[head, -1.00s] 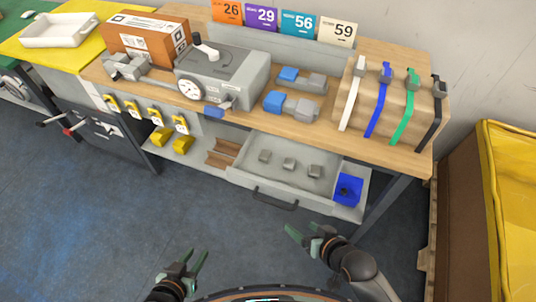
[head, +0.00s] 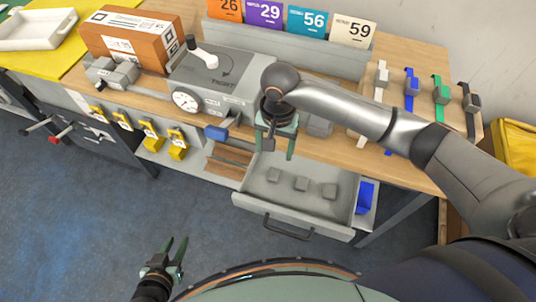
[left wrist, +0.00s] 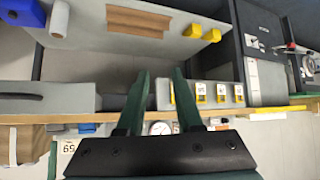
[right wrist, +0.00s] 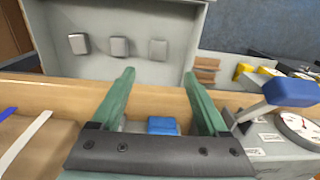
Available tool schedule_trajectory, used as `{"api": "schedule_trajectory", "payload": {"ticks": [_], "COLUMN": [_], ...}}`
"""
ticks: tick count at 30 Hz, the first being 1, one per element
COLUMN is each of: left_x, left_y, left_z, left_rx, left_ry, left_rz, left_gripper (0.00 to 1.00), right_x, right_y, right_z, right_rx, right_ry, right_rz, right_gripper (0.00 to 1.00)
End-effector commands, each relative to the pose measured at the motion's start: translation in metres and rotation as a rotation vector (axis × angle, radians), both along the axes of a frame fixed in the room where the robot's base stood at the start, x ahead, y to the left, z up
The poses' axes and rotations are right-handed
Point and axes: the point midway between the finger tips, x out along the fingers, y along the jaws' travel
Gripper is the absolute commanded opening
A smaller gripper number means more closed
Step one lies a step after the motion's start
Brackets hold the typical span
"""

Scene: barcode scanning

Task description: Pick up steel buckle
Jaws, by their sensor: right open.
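Several small grey metal blocks that look like steel buckles lie in the open drawer (head: 285,204), such as the left one (head: 274,175), the middle one (head: 301,183) and the right one (head: 330,191). In the right wrist view they show at the top, one of them (right wrist: 119,47) beyond my fingertips. My right gripper (head: 275,148) is open and empty, pointing down near the bench's front edge, just behind the drawer. It also shows in the right wrist view (right wrist: 161,74). My left gripper (head: 175,246) is open and empty, low in front of the bench.
A grey machine with a dial (head: 187,101) stands left of my right gripper. A blue-and-grey tool (right wrist: 162,125) lies on the bench beneath my right gripper.

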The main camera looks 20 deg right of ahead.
Motion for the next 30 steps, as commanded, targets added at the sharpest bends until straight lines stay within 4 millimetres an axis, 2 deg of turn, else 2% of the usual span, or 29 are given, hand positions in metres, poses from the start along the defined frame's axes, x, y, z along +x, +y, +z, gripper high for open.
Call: {"api": "schedule_trajectory", "payload": {"ticks": [4, 9, 15, 20, 27, 30], "left_x": [-0.008, -0.017, -0.017, -0.016, -0.015, -0.014], "left_y": [0.000, 0.000, 0.000, 0.000, 0.000, 0.000], "left_z": [-0.006, -0.016, -0.019, -0.019, -0.023, -0.023], "left_rx": [0.000, 0.001, 0.001, 0.002, 0.001, 0.001], "left_ry": [0.016, 0.038, 0.039, 0.036, 0.033, 0.032], "left_rz": [0.000, 0.000, 0.000, -0.001, -0.001, 0.000], "left_gripper": [0.35, 0.35, 0.35, 0.35, 0.35, 0.35], "right_x": [0.000, 0.000, 0.000, 0.000, -0.004, -0.004], "right_y": [-0.006, -0.006, -0.005, -0.004, -0.002, -0.002], "right_z": [-0.006, -0.038, -0.065, -0.075, -0.111, -0.119], "right_rx": [-0.025, -0.025, -0.023, -0.022, -0.023, -0.021], "right_ry": [0.011, 0.011, 0.008, 0.007, 0.007, 0.006], "right_rz": [-0.021, -0.021, -0.021, -0.019, -0.019, -0.019], "right_gripper": [0.78, 0.78, 0.78, 0.78, 0.78, 0.78]}}
